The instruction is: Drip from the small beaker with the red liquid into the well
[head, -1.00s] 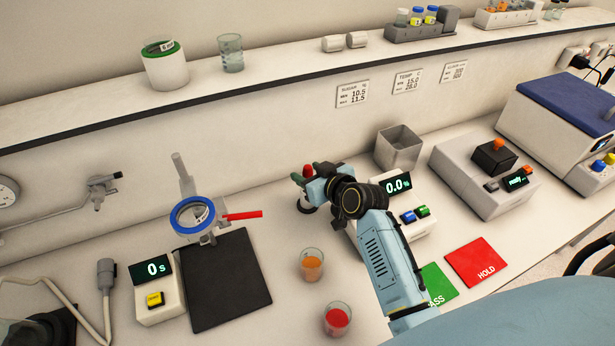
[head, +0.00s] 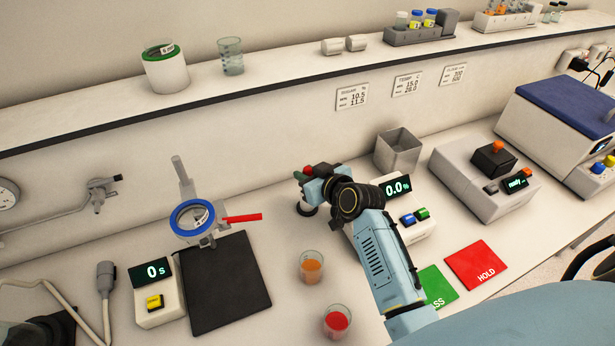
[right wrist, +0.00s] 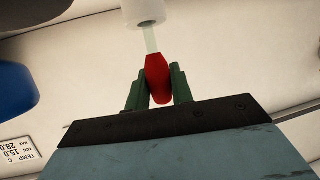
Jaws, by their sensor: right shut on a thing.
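The small beaker with red liquid (head: 337,321) stands on the bench near the front, left of my right forearm. My right gripper (head: 308,172) is farther back on the bench. In the right wrist view its green fingers are shut on the red bulb of a dropper (right wrist: 157,76). The dropper's pale stem runs to a small white cylinder (right wrist: 143,10); I cannot tell whether its tip is inside. The white cylinder also shows below the gripper in the head view (head: 306,209). The meter reading 0.0 % (head: 396,188) is partly behind my arm; no well is clearly visible. My left gripper is out of view.
A beaker with orange liquid (head: 311,267) stands behind the red one. A black mat (head: 228,285), a blue-ringed stand (head: 193,218) and a timer (head: 157,298) are left. A metal bin (head: 398,152) is behind; green (head: 438,287) and red (head: 480,265) pads lie right.

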